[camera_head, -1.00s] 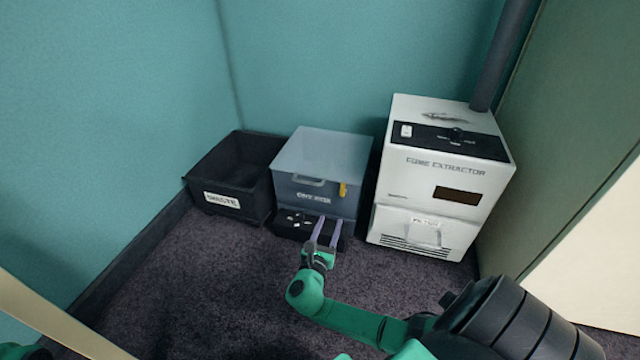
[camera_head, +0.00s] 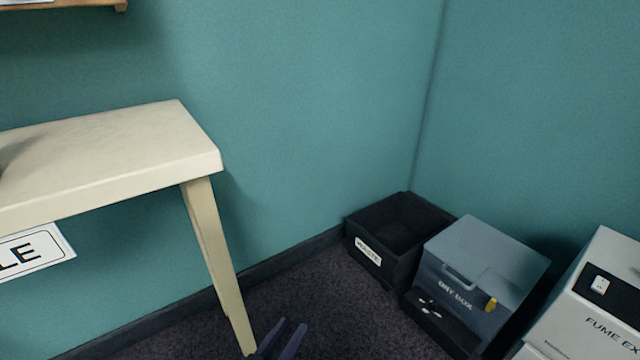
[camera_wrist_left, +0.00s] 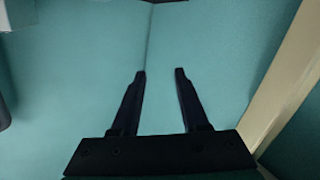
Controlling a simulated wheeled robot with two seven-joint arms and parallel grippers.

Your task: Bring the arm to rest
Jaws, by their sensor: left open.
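My left gripper (camera_head: 291,325) shows only by its two dark fingers at the bottom edge of the head view, above the dark carpet and beside the leg of the cream table (camera_head: 110,150). In the left wrist view the same gripper (camera_wrist_left: 160,73) has its fingers apart, with nothing between them but the teal wall behind. It is open and empty. The rest of its arm is out of the head view. My right gripper is in neither view.
A wooden shelf (camera_head: 75,5) is at top left. Some carpet (camera_head: 340,320) between table leg and bin is clear.

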